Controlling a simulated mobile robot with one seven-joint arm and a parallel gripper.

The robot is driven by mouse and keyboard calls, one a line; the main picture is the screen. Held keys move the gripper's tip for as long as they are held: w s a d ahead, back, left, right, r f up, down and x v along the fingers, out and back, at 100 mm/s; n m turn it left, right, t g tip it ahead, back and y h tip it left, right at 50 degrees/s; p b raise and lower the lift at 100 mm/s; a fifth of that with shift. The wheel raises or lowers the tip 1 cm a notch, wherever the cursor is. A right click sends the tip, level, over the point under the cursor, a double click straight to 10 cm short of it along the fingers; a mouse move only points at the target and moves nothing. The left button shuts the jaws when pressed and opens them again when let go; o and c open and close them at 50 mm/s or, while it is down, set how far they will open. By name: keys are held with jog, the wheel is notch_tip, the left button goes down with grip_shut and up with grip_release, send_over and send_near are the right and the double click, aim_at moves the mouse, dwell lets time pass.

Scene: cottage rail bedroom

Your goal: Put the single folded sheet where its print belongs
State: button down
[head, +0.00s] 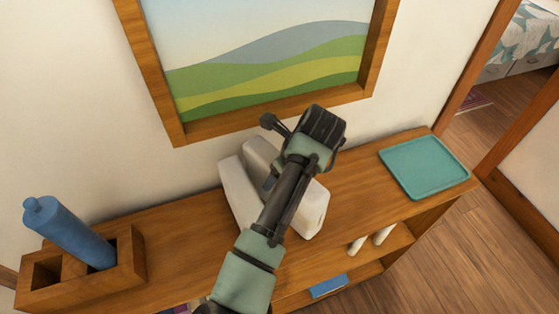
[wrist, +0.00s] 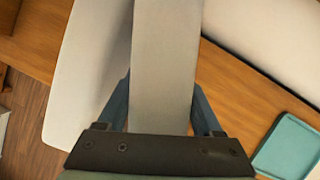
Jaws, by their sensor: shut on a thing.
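My gripper (wrist: 164,112) is shut on a plain off-white slab (wrist: 165,55), with one blue-grey finger on each side of it in the wrist view. A wider off-white piece (wrist: 88,75) lies close beside it on the left; a dark gap runs between them. In the head view, two off-white pieces, left (head: 239,195) and right (head: 308,205), stand over the wooden shelf top (head: 185,245), partly hidden by my arm. I cannot tell whether they are one folded sheet or two things, nor which one is gripped there. No print shows on them.
A teal tray (head: 425,165) lies empty at the shelf's right end. A wooden holder (head: 125,265) with a blue bottle (head: 65,232) stands at the left. White rounded things (head: 370,240) and a blue flat thing (head: 328,286) are below. A framed landscape (head: 270,60) hangs behind.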

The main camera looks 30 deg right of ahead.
jog(key=shift+f+p, duration=0.7)
jog(key=shift+f, duration=1)
jog(key=shift+f, duration=0.1)
jog(key=shift+c, duration=0.2)
grip_release()
jog(key=shift+f, duration=0.1)
